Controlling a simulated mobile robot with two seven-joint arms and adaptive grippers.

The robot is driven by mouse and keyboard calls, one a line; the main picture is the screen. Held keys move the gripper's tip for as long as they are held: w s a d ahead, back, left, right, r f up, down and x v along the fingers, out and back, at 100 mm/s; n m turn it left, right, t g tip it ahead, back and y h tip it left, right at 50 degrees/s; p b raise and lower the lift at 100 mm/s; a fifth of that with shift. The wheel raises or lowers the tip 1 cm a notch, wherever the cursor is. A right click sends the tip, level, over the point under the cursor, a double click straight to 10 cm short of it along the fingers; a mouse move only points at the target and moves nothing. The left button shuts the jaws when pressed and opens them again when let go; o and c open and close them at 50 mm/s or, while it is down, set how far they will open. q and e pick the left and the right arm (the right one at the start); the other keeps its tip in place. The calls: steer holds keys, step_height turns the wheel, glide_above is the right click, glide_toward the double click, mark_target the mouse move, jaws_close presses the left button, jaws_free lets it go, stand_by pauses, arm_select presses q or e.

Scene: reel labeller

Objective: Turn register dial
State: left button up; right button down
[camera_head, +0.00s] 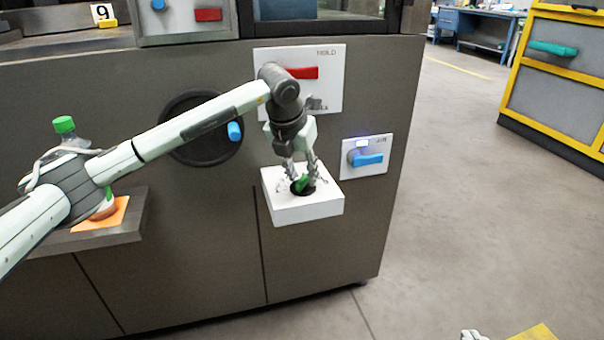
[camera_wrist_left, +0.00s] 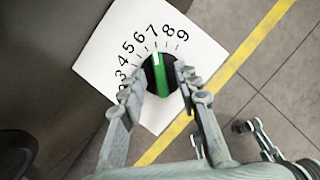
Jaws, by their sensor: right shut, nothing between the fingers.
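The register dial is a black disc with a green ridge (camera_wrist_left: 160,75) on a white plate (camera_wrist_left: 110,50) numbered along an arc. In the left wrist view the ridge points close to the 7. In the head view the dial (camera_head: 302,186) sits on top of a white box (camera_head: 308,210) on the machine front. My left gripper (camera_wrist_left: 158,82) reaches down over the dial, one finger on each side, with gaps visible beside the ridge. It also shows in the head view (camera_head: 303,182). A small tip of my right gripper (camera_head: 474,335) shows at the bottom edge, away from the dial.
A HOLD panel with a red handle (camera_head: 303,72) is behind my left wrist. A blue-handled switch (camera_head: 367,160) is right of the box. A black wheel with a blue knob (camera_head: 235,131) and a green-capped bottle (camera_head: 65,126) are left. Open floor lies right.

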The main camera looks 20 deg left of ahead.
arm_select(q)
steer(key=v, duration=1.1)
steer(key=shift+r, duration=0.15)
steer(key=shift+s, duration=0.1)
steer(key=shift+s, duration=0.1)
